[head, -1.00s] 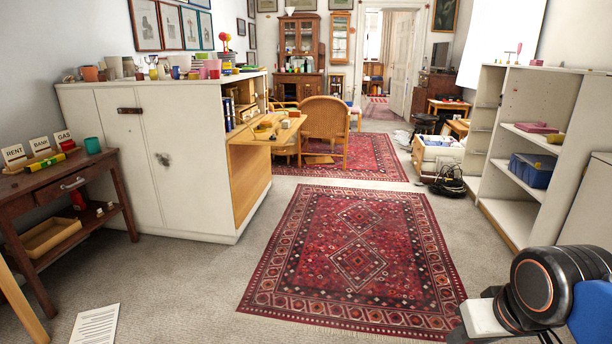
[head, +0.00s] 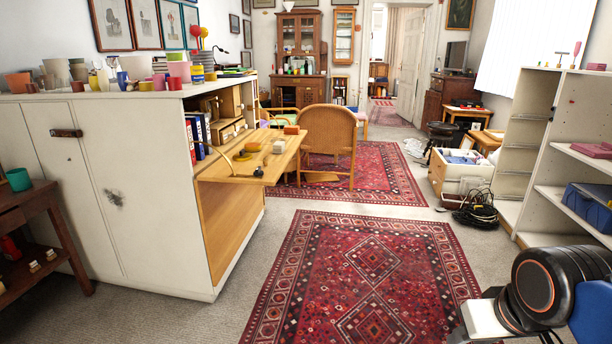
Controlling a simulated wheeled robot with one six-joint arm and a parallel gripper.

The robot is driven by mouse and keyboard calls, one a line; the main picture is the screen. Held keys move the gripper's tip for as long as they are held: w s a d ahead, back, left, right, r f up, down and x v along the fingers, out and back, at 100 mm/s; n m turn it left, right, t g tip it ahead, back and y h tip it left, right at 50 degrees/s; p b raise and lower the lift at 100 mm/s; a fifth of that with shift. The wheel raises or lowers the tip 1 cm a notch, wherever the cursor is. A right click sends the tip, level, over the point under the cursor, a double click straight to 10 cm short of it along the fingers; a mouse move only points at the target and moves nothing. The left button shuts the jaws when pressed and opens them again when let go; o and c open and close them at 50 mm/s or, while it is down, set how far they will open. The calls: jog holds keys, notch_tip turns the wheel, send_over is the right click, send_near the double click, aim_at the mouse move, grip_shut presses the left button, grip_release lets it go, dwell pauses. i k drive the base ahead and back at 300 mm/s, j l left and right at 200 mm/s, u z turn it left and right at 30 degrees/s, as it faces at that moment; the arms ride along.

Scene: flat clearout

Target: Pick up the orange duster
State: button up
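I cannot single out the orange duster for certain. A small orange block (head: 291,130) lies on the fold-out wooden desk flap (head: 225,172), towards its far right corner. A second small orange-brown piece (head: 252,147) lies nearer the flap's middle. Both are too small to identify. Part of my arm shows at the lower right, but my gripper is outside the view.
A white cabinet (head: 150,200) with cups on top stands at the left, beside a dark side table (head: 60,225). A wicker chair (head: 328,135) stands behind the flap. A white shelf unit (head: 560,125) is at the right. The red rug (head: 365,280) ahead is clear.

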aim_at(292, 130)
jog(key=i, duration=3.4)
